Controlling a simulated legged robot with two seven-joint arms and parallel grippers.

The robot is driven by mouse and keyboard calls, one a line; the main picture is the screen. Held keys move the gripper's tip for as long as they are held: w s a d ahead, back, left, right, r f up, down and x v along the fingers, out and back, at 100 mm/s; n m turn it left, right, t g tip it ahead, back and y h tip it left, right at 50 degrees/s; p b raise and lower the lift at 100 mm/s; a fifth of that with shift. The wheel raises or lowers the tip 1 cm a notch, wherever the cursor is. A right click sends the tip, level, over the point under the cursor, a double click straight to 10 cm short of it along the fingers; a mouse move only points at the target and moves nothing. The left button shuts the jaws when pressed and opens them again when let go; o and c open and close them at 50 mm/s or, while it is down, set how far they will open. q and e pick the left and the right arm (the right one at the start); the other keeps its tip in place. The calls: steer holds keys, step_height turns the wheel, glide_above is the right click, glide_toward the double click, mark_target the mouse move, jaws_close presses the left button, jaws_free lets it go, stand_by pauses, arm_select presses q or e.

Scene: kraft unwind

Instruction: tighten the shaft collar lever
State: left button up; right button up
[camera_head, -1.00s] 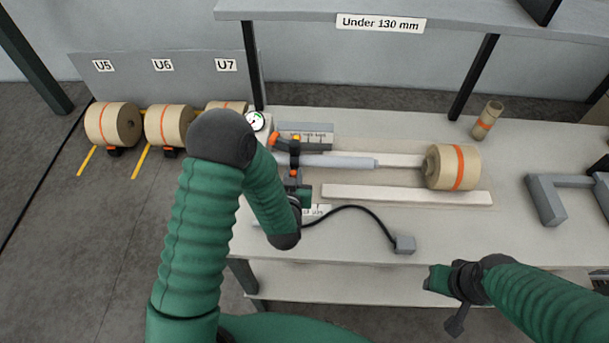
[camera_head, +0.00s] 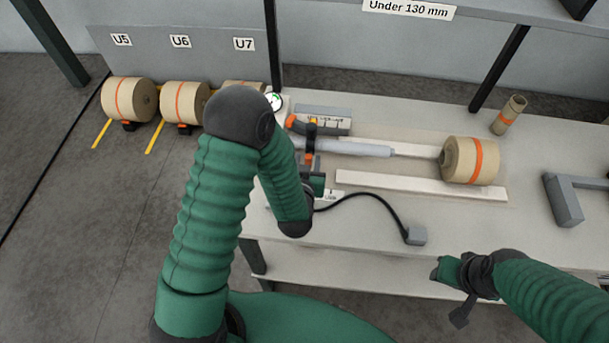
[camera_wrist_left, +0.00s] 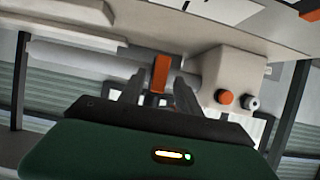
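The grey shaft (camera_head: 355,147) lies along the bench, with a dark collar (camera_head: 311,137) at its left part. An orange piece, seemingly the collar lever, shows in the left wrist view (camera_wrist_left: 160,73) in front of the shaft. My left gripper (camera_head: 310,168) is at the near side of the collar, partly hidden by its arm. In the left wrist view its two dark fingers (camera_wrist_left: 158,78) stand apart on either side of the orange piece, with gaps showing; contact is not clear. My right gripper (camera_head: 440,270) is off the bench's front edge, away from the shaft; its finger opening is unclear.
A kraft roll (camera_head: 478,160) sits at the shaft's right end. A pale rail (camera_head: 420,187) lies in front. A black cable runs to a grey block (camera_head: 415,236). A round gauge (camera_head: 274,101) stands behind left. A grey bracket (camera_head: 563,200) is at right.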

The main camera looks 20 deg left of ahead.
arm_select(q)
steer(key=v, duration=0.4)
steer(key=shift+s+d, duration=0.2)
steer(key=shift+d, duration=0.2)
steer(key=p+v, duration=1.1)
steer(key=p, duration=0.1)
